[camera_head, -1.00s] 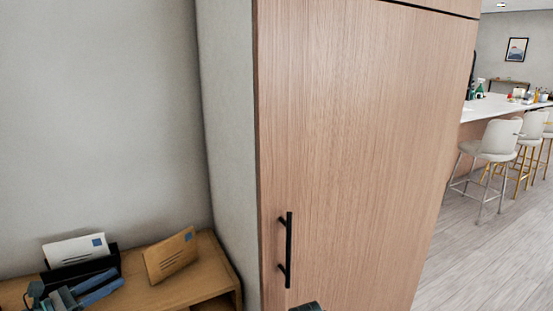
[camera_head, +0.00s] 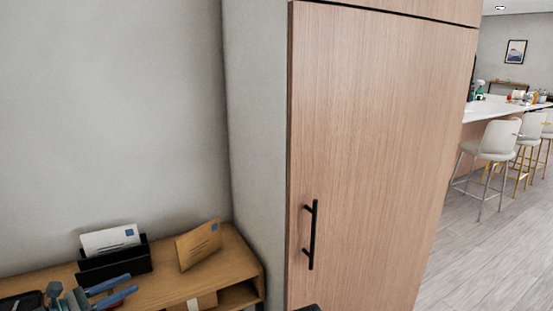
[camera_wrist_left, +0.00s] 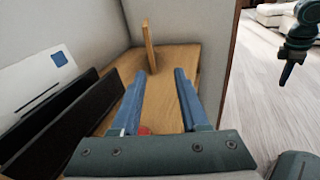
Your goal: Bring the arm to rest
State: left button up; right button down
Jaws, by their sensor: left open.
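My left gripper (camera_head: 133,283) is at the lower left of the head view, over the wooden shelf unit (camera_head: 170,291). Its two blue fingers are apart with nothing between them. In the left wrist view the open fingers (camera_wrist_left: 159,72) point towards a tan envelope (camera_wrist_left: 149,46) standing on the wood, with a gap before it. Part of my right arm, with its gripper (camera_wrist_left: 287,72), shows at the right edge of the left wrist view; its jaws are too small to judge.
A white envelope (camera_head: 110,240) stands in a black holder (camera_head: 115,264) beside the tan envelope (camera_head: 198,245). A tall wooden cabinet (camera_head: 380,150) with a black handle (camera_head: 310,234) is to the right. Stools (camera_head: 492,145) and open floor (camera_head: 480,250) lie beyond.

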pick_arm(q)
jog(key=d+f+m+g+y+p, duration=0.25)
jog(key=d+m+g+p, duration=0.9)
jog(key=d, duration=1.15)
jog(key=s+d+r+m+g+y+p, duration=0.1)
jog(key=s+d+m+y+p, duration=0.3)
jog(key=m, duration=0.6)
jog(key=s+d+r+m+g+y+p, duration=0.1)
jog(key=s+d+m+y+p, duration=0.3)
jog(key=d+m, duration=0.4)
jog(key=shift+r+m+y+p, duration=0.35)
jog(key=shift+m+y, duration=0.5)
jog(key=shift+a, duration=0.1)
